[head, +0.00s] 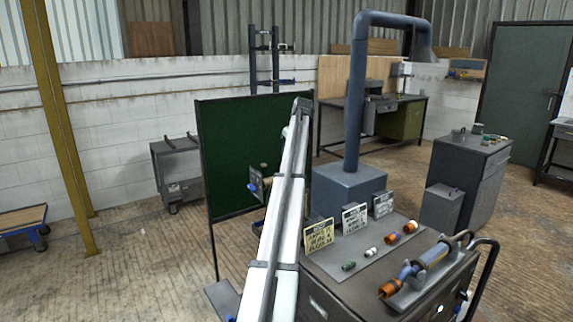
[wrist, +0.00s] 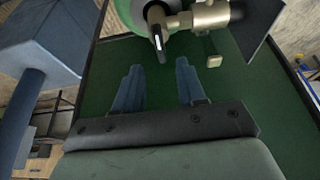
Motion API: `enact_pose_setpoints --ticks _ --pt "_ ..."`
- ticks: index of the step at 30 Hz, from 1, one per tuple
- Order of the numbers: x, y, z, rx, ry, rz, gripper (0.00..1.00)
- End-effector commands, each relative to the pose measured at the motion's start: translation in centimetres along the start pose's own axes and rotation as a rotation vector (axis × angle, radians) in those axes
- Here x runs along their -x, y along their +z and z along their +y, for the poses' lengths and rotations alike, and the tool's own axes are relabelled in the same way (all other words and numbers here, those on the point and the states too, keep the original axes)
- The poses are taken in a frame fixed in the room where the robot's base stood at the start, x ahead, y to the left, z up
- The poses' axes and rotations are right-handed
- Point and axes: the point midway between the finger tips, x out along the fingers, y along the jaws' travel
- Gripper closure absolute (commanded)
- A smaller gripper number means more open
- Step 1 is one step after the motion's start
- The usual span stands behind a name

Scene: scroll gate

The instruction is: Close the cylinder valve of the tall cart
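In the wrist view my gripper (wrist: 158,66) has its two blue fingers spread apart with nothing between them. Just beyond the fingertips is a metallic valve body (wrist: 205,15) with a small square-ended stub hanging from it. The fingers look apart from the valve. The top of the valve is cut off by the frame. In the head view my arm covers this area, and I cannot clearly make out the valve or the tall cart.
A green screen (head: 240,150) stands behind my arm. A grey bench (head: 330,270) with signs, coloured fittings and a blue tool is at front right. A blue fume duct (head: 356,100) rises behind it. Open floor (head: 135,260) lies to the left.

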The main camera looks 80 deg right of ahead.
Motion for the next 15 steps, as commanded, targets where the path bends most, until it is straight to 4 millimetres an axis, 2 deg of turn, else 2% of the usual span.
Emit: enact_pose_setpoints --ticks 1,6,15 --pt "-1.1 0.1 0.0 0.0 -0.001 -0.002 0.6" --pt "-3.7 0.1 0.0 0.0 -0.001 -0.002 0.6" --pt "-6.5 0.0 0.0 0.0 0.0 -0.001 0.6"
